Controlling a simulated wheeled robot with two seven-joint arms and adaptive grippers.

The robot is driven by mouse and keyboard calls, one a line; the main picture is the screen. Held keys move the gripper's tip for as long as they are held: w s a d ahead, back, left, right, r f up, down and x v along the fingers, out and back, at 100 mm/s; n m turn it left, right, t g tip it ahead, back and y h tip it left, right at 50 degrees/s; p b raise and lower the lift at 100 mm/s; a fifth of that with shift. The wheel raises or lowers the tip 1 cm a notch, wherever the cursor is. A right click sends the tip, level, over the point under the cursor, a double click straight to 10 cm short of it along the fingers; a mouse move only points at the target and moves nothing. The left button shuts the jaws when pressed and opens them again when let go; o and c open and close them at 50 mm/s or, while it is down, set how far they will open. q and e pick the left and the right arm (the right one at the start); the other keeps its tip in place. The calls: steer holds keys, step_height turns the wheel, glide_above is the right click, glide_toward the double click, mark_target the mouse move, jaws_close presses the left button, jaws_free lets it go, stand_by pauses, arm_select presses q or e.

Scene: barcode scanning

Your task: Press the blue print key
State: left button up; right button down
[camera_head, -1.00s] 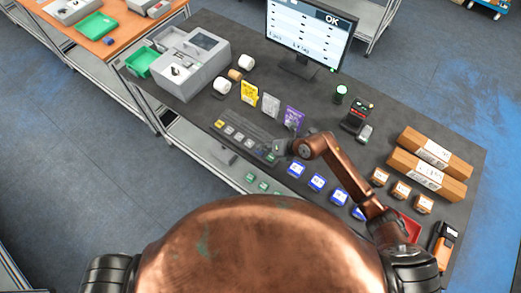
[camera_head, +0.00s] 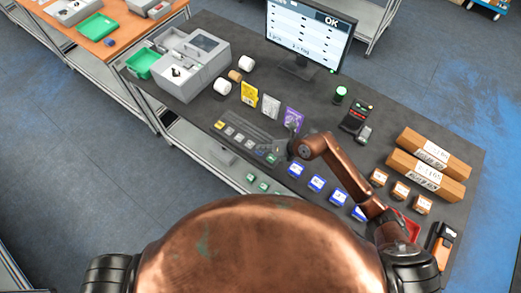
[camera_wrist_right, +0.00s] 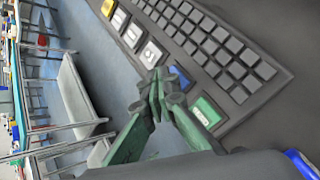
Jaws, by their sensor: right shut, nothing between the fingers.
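The keyboard (camera_head: 245,134) is dark and lies on the dark table. Along its near edge runs a row of larger keys: yellow (camera_wrist_right: 107,7), several white (camera_wrist_right: 133,35), blue and green (camera_wrist_right: 207,112). The blue print key (camera_wrist_right: 181,76) shows only in part in the right wrist view, behind my right gripper's fingers. My right gripper (camera_wrist_right: 160,78) is shut and empty, with its fingertips over or beside the blue key; I cannot tell whether they touch it. In the head view my right gripper (camera_head: 290,146) is at the keyboard's right end. My left gripper is not in view.
A monitor (camera_head: 308,32) reading OK stands behind. A grey printer-like machine (camera_head: 195,70) is at the left. Yellow (camera_head: 249,92), white and purple packets stand behind the keyboard. Blue-marked blocks (camera_head: 316,183) lie to its right, with long brown boxes (camera_head: 427,170) farther right.

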mark_target(262, 152)
steer(key=shift+r, duration=0.35)
step_height(262, 152, up, 5)
steer(key=p, duration=0.4)
steer(key=shift+r+p, duration=0.1)
steer(key=shift+p, duration=0.25)
steer(key=shift+d, duration=0.1)
stand_by(0.5)
